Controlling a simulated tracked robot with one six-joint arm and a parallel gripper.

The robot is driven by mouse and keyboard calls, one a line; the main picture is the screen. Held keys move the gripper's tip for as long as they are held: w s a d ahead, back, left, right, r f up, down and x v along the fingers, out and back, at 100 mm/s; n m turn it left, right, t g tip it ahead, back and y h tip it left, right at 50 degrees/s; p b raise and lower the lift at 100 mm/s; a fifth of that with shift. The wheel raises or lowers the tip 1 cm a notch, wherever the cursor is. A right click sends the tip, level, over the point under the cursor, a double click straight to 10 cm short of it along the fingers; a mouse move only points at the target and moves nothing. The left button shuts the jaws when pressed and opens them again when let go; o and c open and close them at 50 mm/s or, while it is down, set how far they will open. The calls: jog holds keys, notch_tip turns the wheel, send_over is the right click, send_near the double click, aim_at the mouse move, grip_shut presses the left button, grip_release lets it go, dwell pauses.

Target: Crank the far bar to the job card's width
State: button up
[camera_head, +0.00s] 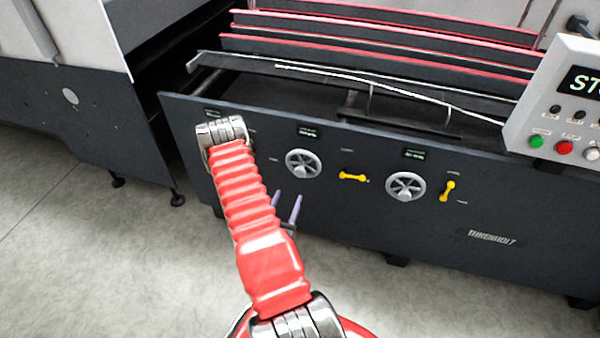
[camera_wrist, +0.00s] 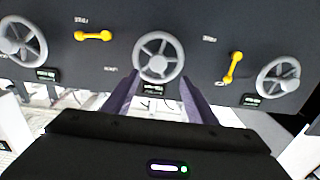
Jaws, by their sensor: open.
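Two grey handwheels, the left one (camera_head: 303,164) and the right one (camera_head: 405,187), show on the dark front panel in the head view. The wrist view shows three handwheels: left (camera_wrist: 20,42), middle (camera_wrist: 158,57) and right (camera_wrist: 278,77). My gripper (camera_head: 287,198) is open, its purple fingers apart and empty. In the wrist view its fingertips (camera_wrist: 159,80) point at the middle wheel, either side of its display edge; contact cannot be told. Several red-edged bars (camera_head: 380,45) lie across the machine top; I cannot tell which is the far bar. No job card is recognisable.
Yellow levers stand beside the wheels, one horizontal (camera_head: 352,177) and one upright (camera_head: 447,190). Small displays (camera_head: 308,132) are unreadable. A control box (camera_head: 560,100) with buttons juts out at the right. Open floor (camera_head: 430,300) lies before the machine.

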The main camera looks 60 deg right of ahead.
aim_at(299, 174)
jog(key=shift+s, duration=0.2)
jog(key=d, duration=0.4)
jog(key=w+d, duration=0.1)
jog(key=d, duration=0.4)
jog(key=w+d, duration=0.1)
jog(key=d, duration=0.3)
jog(key=shift+w+d, duration=0.1)
jog(key=shift+d, duration=0.25)
jog(key=shift+c, duration=0.6)
grip_shut()
jog(key=shift+w, duration=0.1)
